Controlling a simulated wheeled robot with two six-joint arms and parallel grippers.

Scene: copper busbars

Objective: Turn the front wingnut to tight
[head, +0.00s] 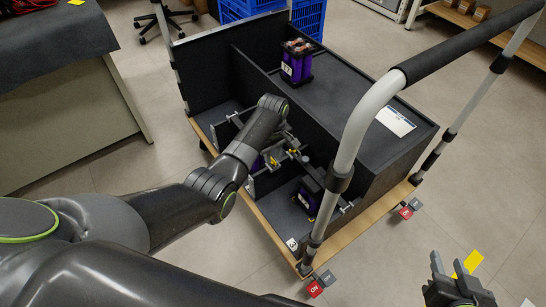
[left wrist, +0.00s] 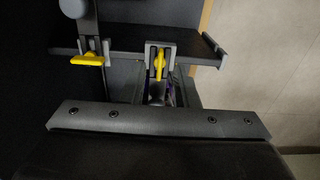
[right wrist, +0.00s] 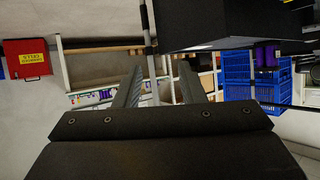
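Two yellow wingnuts sit on a grey clamp fixture inside the cart. The front wingnut (left wrist: 159,62) stands with its wing lengthwise between the fingertips of my left gripper (left wrist: 160,76) in the left wrist view. The other wingnut (left wrist: 87,60) lies crosswise to the left. In the head view the wingnuts (head: 274,161) show small beside my left gripper (head: 285,148). The left fingers are apart, one on each side of the front wingnut; contact is not clear. My right gripper (head: 447,266) is open and empty, away from the cart; its spread fingers show in the right wrist view (right wrist: 160,68).
The black cart (head: 345,95) has dividing walls around the fixture and a tall handle (head: 370,115) at right. A purple unit (head: 297,66) stands on its top, another (head: 309,196) lower down. Blue crates (head: 308,18) stand behind.

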